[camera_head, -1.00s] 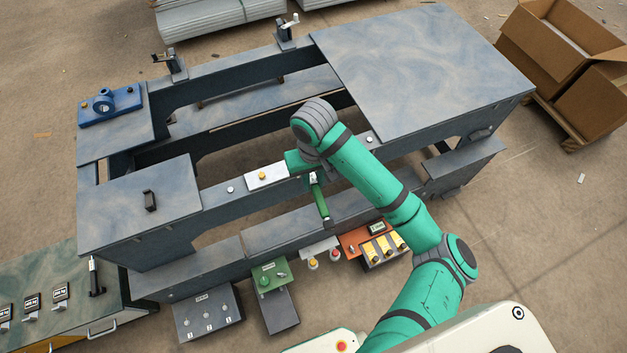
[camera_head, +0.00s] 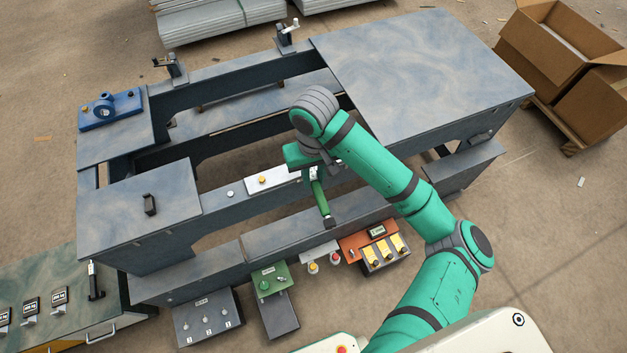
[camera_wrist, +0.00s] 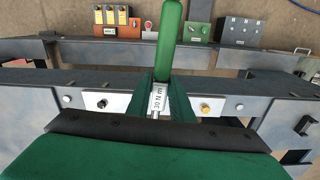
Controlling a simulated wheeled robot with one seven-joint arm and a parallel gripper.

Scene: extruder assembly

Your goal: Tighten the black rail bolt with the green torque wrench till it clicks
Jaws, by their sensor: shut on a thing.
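The green torque wrench (camera_head: 319,197) is in my gripper (camera_head: 308,168). In the wrist view, my gripper's dark green fingers (camera_wrist: 158,92) are shut around the wrench's silver part, labelled 30 N m. Its green handle (camera_wrist: 170,40) points toward the near side of the frame. The black rail bolt (camera_wrist: 103,103) sits on a white plate (camera_wrist: 121,100), to the left of the fingers in the wrist view. In the head view, I cannot make out this bolt beside my gripper. The wrench's working end is hidden, so I cannot tell whether it touches a bolt.
A brass bolt (camera_head: 262,180) on the same plate also shows in the wrist view (camera_wrist: 206,107). Grey machine rails (camera_head: 320,222) run along the front. An orange box (camera_head: 357,243) and a green box (camera_head: 268,279) stand before them. A large grey top (camera_head: 415,70) lies behind right.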

